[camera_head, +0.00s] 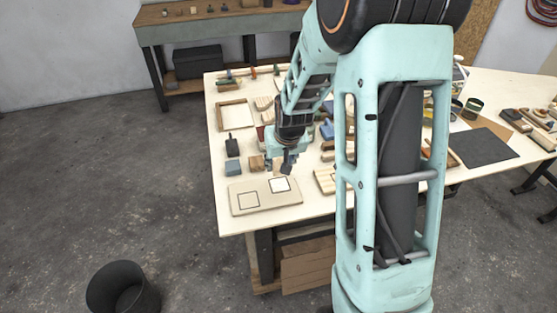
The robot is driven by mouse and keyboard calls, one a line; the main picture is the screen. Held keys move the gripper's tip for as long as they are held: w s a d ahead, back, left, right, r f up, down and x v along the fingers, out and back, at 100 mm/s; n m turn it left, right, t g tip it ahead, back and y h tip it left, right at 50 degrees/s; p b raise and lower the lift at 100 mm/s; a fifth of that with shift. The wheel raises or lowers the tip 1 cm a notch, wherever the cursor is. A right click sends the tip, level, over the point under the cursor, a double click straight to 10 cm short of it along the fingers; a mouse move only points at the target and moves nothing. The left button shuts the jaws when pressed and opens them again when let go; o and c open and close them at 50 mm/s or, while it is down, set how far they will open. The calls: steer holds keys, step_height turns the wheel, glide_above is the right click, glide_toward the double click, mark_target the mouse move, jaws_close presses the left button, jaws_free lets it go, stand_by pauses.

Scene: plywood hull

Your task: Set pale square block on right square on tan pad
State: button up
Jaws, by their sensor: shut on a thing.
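The tan pad (262,207) lies near the table's front left corner. It bears two dark-outlined squares: the left square (249,200) is tan inside, and the right square (280,184) looks white inside. Whether that white is the square's own surface or something flat on it I cannot tell. My gripper (287,167) points down just behind the right square, over the pad's back edge. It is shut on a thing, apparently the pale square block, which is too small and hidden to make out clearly. I cannot tell its height above the pad.
A blue-grey block (233,167), a dark upright item (232,147) and a wooden block (256,162) stand behind the pad's left part. A wooden frame (235,115) lies farther back. The pad's front left is clear.

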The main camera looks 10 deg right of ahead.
steer(key=b, duration=0.2)
glide_above(279, 183)
steer(key=s, duration=0.2)
steer(key=shift+w+f, duration=0.15)
steer(key=shift+f, duration=0.95)
steer(key=shift+w+f, duration=0.1)
steer(key=shift+f, duration=1)
steer(key=shift+f+b, duration=1.15)
steer(key=shift+b, duration=0.1)
steer(key=o, duration=1.1)
steer(key=v, duration=1.2)
steer(key=shift+w, duration=0.1)
